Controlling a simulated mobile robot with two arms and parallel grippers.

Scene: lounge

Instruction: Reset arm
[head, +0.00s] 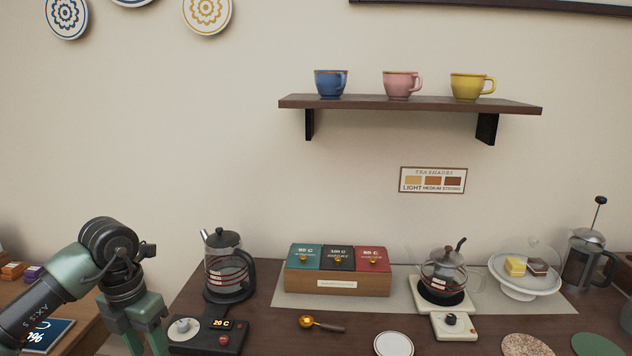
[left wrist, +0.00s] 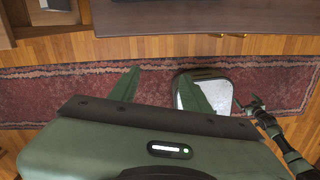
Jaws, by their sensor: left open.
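My left gripper (head: 138,343) is at the lower left of the head view, pointing down by the left end of the dark counter. Its fingers are cut off by the bottom edge there. In the left wrist view the two green fingers (left wrist: 158,85) are spread apart with nothing between them, above a red rug. A dark arm of mine (left wrist: 280,138) shows at the right of the left wrist view. My right gripper does not show in the head view.
A kettle (head: 226,269) on its base stands close right of my left gripper. Further along are a tea box (head: 335,283), a golden scoop (head: 309,322), a glass teapot (head: 442,270), a cake stand (head: 525,284) and a French press (head: 583,265). A shelf (head: 410,104) with three cups hangs above.

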